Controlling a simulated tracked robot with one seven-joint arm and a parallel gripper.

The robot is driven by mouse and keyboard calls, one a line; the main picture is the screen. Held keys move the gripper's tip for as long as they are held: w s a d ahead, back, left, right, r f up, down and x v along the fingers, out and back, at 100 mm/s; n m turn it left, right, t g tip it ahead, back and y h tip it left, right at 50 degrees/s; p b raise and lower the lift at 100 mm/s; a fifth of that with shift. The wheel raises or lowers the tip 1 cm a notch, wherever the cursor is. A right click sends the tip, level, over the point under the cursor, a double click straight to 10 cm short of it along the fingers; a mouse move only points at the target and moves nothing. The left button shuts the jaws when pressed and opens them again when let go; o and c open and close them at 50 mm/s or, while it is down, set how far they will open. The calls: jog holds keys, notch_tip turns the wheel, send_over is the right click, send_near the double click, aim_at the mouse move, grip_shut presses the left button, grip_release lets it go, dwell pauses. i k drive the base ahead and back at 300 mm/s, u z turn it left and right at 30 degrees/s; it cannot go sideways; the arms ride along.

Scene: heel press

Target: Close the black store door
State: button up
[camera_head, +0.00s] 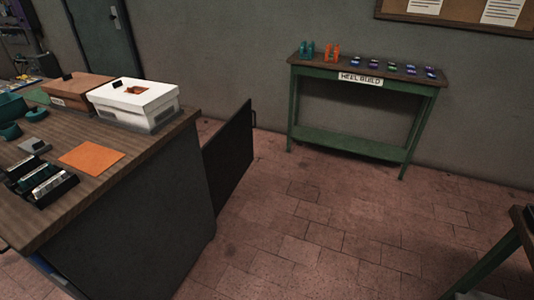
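The black store door (230,158) stands open at the right end of the wooden-topped bench cabinet (140,225). It is a flat dark panel, upright, sticking out from the cabinet towards the back right. A small handle (254,119) shows at its far upper edge. The inside of the cabinet and the door's hinge line are hidden from here. My gripper is not in view.
The bench top carries a white box (136,104), a brown box (77,91), an orange sheet (91,157) and a black tray (40,184). A green table (357,147) stands at the back wall. Tiled floor (300,225) right of the door is clear. Another table's corner (492,262) shows at right.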

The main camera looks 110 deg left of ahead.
aim_at(227, 156)
jog(key=u, duration=0.75)
jog(key=i, duration=0.2)
jog(key=u, duration=3.45)
jog(key=i, duration=1.15)
jog(key=z, duration=0.55)
